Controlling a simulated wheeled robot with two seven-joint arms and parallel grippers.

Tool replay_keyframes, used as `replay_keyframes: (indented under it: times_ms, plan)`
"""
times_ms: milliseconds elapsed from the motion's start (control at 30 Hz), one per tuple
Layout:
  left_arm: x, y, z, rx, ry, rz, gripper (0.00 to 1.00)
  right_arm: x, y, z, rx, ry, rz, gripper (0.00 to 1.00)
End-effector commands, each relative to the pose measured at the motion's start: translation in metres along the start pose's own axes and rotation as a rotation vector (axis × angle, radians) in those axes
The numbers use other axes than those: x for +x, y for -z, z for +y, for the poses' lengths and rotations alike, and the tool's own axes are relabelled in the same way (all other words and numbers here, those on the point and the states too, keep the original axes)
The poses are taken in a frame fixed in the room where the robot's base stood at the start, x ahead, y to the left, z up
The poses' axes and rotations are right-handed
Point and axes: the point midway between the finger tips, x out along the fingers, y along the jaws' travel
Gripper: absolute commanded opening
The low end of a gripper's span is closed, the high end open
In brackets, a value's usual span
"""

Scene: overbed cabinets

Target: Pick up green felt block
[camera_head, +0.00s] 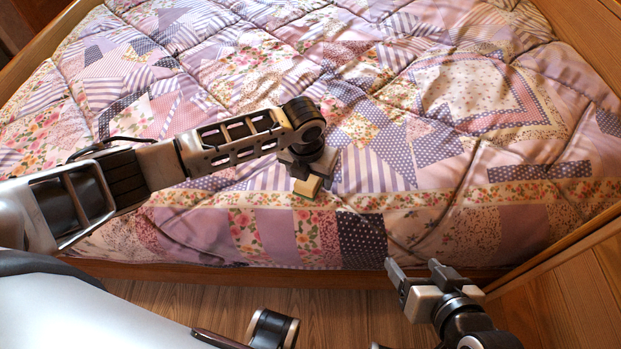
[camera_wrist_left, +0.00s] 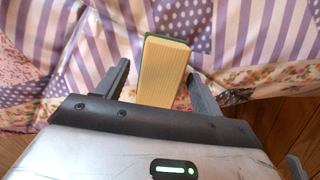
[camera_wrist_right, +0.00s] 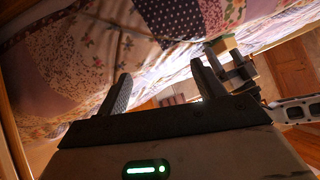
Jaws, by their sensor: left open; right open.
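The green felt block (camera_wrist_left: 163,70) shows a cream ribbed face and a thin green edge in the left wrist view. It lies between the two spread fingers of my left gripper (camera_wrist_left: 157,72), with a gap visible on each side. In the head view the block (camera_head: 307,187) shows as a small cream piece just below my left gripper (camera_head: 312,168), over the quilt near the bed's front edge. Whether it touches the quilt is unclear. My right gripper (camera_head: 412,267) is open and empty, in front of the bed's front edge, right of the block.
A padded patchwork quilt (camera_head: 440,90) covers the bed. A wooden bed rail (camera_head: 190,272) runs along the front, with wood floor (camera_head: 340,300) before it. A wooden panel (camera_head: 570,270) stands at the right, near my right gripper.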

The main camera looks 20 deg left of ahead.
Motion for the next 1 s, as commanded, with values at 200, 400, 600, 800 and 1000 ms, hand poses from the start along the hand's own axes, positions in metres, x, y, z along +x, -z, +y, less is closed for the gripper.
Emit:
replay_keyframes:
  times_ms: [200, 400, 600, 800, 1000]
  plan:
    - [-0.001, 0.0, 0.0, 0.0, 0.0, 0.0, 0.23, -0.001, 0.003, 0.0, -0.001, -0.001, 0.009, 0.68]
    - [-0.001, 0.0, 0.0, -0.001, 0.0, -0.001, 0.23, -0.002, 0.002, 0.001, 0.001, -0.002, 0.009, 0.68]
    - [-0.008, -0.002, 0.0, -0.001, 0.0, -0.002, 0.23, -0.005, 0.004, 0.001, 0.0, -0.006, 0.011, 0.68]
    - [-0.037, -0.007, 0.0, 0.0, 0.001, -0.003, 0.23, -0.018, 0.017, 0.0, -0.004, -0.019, 0.037, 0.68]
    - [-0.088, 0.025, 0.005, 0.003, -0.001, -0.003, 0.23, -0.052, 0.045, 0.0, -0.006, -0.055, 0.11, 0.68]
